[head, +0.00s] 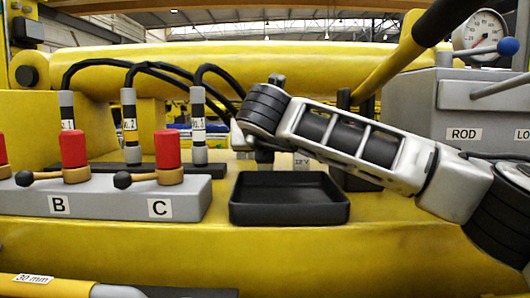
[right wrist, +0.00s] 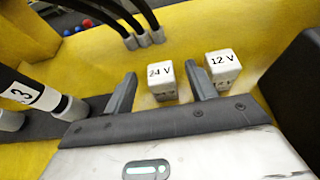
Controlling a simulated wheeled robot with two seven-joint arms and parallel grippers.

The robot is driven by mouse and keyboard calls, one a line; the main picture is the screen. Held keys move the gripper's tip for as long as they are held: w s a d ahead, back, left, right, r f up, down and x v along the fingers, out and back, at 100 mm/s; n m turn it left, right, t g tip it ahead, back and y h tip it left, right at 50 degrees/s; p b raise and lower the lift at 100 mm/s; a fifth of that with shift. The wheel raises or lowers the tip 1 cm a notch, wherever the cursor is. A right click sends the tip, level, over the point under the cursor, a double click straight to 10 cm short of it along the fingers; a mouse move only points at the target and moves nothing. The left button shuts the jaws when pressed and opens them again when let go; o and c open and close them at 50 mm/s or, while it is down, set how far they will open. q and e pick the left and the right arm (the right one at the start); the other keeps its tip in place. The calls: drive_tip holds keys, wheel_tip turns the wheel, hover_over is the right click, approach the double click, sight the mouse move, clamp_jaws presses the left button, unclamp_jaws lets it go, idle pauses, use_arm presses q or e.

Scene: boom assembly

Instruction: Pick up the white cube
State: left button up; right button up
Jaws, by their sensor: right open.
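Two white cubes stand on the yellow surface in the right wrist view: one labelled 24 V (right wrist: 161,80) and one labelled 12 V (right wrist: 223,68). My right gripper (right wrist: 161,70) is open, with the 24 V cube showing between its two dark fingers. The 12 V cube is to the right, outside the right finger. In the head view the 12 V cube (head: 301,163) shows partly behind the tray. My right gripper (head: 264,158) points down to its left, and the 24 V cube is not clearly seen there. My left gripper is not in view.
A black tray (head: 289,213) lies in front of the cubes. A grey block (head: 190,202) with red-topped valves marked B and C is at left. Black hoses (head: 130,75) rise behind it. A grey box (head: 435,105) with a gauge (head: 480,32) stands at right.

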drive_tip(key=c, duration=1.1)
wheel_tip(320, 180, up, 10)
drive_tip(key=shift+r+b, duration=0.1)
drive_tip(key=shift+b, duration=0.45)
